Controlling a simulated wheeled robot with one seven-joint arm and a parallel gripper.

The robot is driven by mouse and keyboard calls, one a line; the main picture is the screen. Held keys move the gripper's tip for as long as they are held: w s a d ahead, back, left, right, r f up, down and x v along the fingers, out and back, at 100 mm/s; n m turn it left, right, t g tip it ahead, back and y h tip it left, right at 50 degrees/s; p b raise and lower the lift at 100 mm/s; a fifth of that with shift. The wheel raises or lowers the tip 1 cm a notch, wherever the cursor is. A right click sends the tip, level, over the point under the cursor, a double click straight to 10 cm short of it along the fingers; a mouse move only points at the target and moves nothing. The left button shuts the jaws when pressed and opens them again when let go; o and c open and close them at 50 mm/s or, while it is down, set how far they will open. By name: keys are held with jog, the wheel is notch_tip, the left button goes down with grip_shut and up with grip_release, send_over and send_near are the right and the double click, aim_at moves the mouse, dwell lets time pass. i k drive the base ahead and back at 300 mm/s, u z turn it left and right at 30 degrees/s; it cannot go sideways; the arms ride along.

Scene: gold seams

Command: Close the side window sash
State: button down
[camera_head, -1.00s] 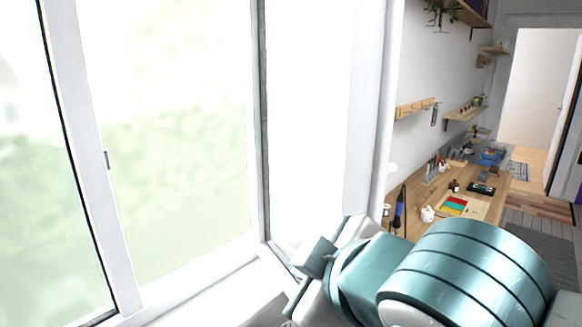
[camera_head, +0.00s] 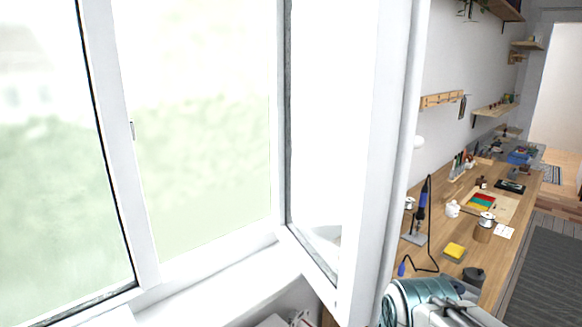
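The side window sash (camera_head: 364,190) stands swung open into the room, to the right of the fixed window panes. Its white frame runs from top to bottom of the picture, with bright glass (camera_head: 328,110) in it, and its lower rail slants down toward me. A small handle or catch (camera_head: 132,131) shows on the upright between the panes at left. A teal part of my arm shows at the bottom right, right of the sash's lower corner; I cannot tell whether it touches the sash. My gripper's fingers are not in view.
A white sill (camera_head: 225,290) runs below the window. A dark rug (camera_head: 545,275) lies on the floor at right.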

aim_at(390, 48)
jog(key=u, duration=3.1)
jog(key=k, duration=1.6)
jog(key=z, duration=1.65)
